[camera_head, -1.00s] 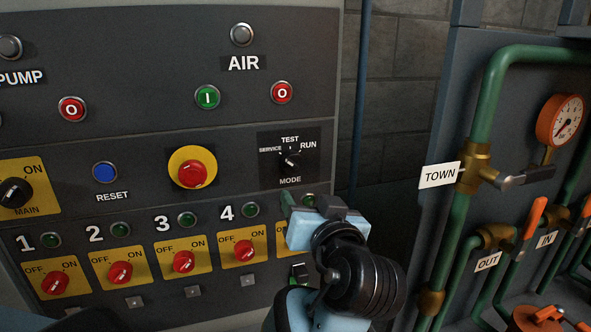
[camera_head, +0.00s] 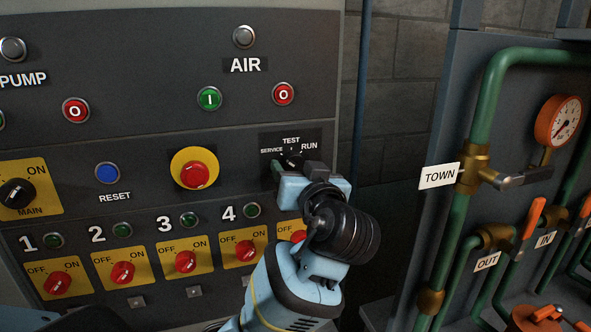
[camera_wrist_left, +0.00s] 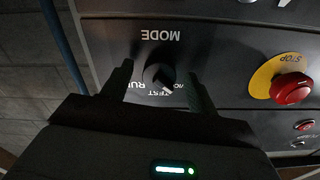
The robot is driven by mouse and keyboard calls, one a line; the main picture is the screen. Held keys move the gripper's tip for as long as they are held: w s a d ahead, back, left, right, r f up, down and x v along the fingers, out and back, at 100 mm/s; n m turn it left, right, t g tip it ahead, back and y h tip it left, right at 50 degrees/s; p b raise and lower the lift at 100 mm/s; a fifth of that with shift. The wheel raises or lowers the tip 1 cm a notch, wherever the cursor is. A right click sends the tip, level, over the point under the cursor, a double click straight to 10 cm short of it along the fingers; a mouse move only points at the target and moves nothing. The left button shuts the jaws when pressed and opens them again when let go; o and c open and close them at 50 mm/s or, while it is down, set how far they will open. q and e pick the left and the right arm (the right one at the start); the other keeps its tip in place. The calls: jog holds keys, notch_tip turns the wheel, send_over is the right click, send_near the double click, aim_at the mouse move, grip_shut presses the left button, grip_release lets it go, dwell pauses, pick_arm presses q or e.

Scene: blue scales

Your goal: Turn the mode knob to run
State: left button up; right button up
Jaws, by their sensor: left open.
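The black mode knob (camera_head: 291,159) sits on the dark panel below the labels SERVICE, TEST and RUN, partly hidden by my left gripper (camera_head: 291,170). In the left wrist view, which shows the panel upside down, the knob (camera_wrist_left: 157,75) lies between the two spread fingers of my left gripper (camera_wrist_left: 160,71). A gap shows on each side of it. The knob's white mark points towards the SERVICE and TEST side, away from RUN; exactly which of the two is hard to tell. My right gripper is not in view.
A red stop button on a yellow disc (camera_head: 194,171) is left of the knob. Red OFF/ON switches (camera_head: 185,261) line the panel below. Green pipes (camera_head: 478,130) with a TOWN valve (camera_head: 508,180) stand to the right, across a gap.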

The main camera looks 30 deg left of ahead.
pick_arm(q)
jog(key=shift+w+a, duration=0.2)
jog(key=c, duration=1)
